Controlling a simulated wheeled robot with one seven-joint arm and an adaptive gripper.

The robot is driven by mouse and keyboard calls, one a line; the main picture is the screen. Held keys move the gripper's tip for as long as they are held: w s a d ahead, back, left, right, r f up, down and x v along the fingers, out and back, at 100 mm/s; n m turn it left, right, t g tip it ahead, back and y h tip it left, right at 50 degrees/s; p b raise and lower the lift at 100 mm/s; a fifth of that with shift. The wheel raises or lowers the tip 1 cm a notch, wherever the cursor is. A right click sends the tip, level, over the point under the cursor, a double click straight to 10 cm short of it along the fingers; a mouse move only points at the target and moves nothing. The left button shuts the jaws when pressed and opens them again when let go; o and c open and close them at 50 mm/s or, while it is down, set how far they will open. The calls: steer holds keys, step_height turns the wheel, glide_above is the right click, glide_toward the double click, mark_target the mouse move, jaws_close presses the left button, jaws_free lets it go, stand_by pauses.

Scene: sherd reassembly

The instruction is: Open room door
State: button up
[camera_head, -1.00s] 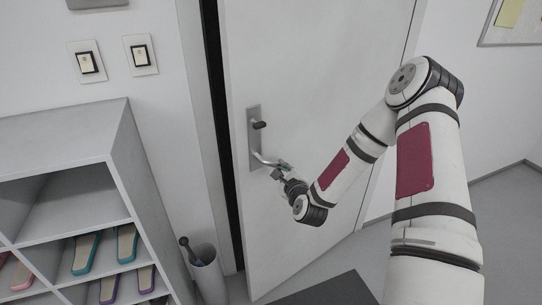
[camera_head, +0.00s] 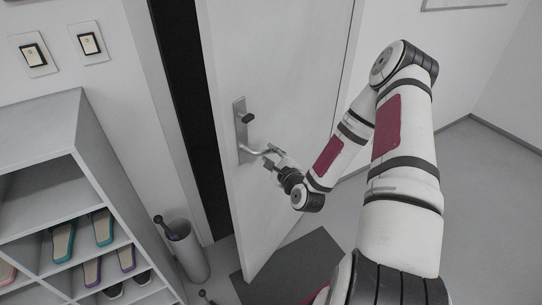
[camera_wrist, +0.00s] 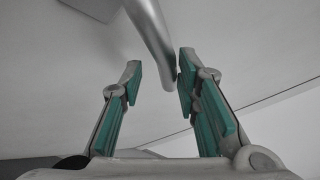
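The white room door (camera_head: 280,80) stands ajar, with a dark gap (camera_head: 190,110) along its left edge. Its silver lever handle (camera_head: 256,151) sits on a metal plate, with a dark knob above it. My gripper (camera_head: 274,162) is at the lever's free end. In the wrist view the green-padded fingers of my gripper (camera_wrist: 160,68) are spread apart. The lever (camera_wrist: 152,35) reaches down between them, its tip close to the right finger. Whether it touches that finger I cannot tell.
A grey shoe shelf (camera_head: 70,150) with several slippers stands at left. A bin (camera_head: 187,252) stands between it and the door frame. A dark mat (camera_head: 300,268) lies below the door. Light switches (camera_head: 90,43) are on the left wall. The floor at right is clear.

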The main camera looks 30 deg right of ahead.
steer(key=shift+s, duration=0.1)
steer(key=s+a+r+p, duration=0.1)
steer(key=s+a+p, duration=0.2)
steer(key=s, duration=0.4)
steer(key=s+a+r+p, duration=0.1)
steer(key=s+a+p, duration=0.2)
steer(key=s+p, duration=0.2)
steer(key=shift+f+p+v, duration=0.2)
steer(key=shift+p+v, duration=0.15)
steer(key=shift+v, duration=0.7)
stand_by(0.7)
steer(key=shift+s+a, duration=0.1)
stand_by(0.4)
steer(key=v, duration=0.7)
steer(key=shift+s, duration=0.2)
steer(key=shift+c, duration=0.6)
